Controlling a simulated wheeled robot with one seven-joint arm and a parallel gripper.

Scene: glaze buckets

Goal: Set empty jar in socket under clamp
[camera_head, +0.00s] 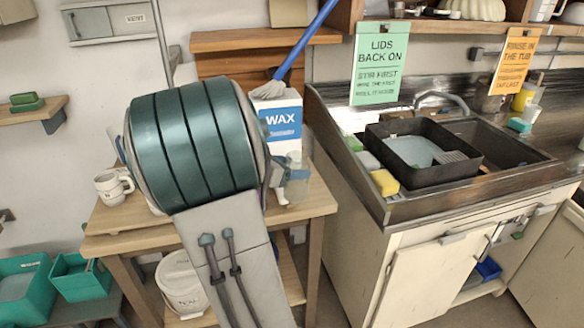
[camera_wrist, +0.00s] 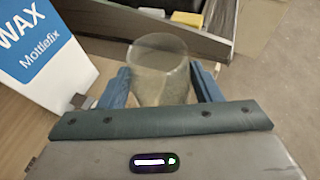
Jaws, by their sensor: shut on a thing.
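A clear, see-through jar (camera_wrist: 160,72) stands between the two blue fingers of my gripper (camera_wrist: 158,86) in the wrist view. The fingers are shut on its sides. It looks empty. In the head view the jar (camera_head: 298,184) shows partly past the right side of my arm, by the right part of the wooden table. The white and blue WAX box (camera_head: 281,122) stands right behind it, and in the wrist view the box (camera_wrist: 40,50) is to the left of the jar. I cannot make out the socket or the clamp; my arm hides much of the table.
The wooden table (camera_head: 316,205) holds a white mug (camera_head: 113,187) at left. A sink counter (camera_head: 400,212) with a black tub (camera_head: 378,138) and sponges (camera_head: 385,182) is to the right. A white bucket (camera_head: 180,285) sits below the table. Teal bins (camera_head: 80,277) are at lower left.

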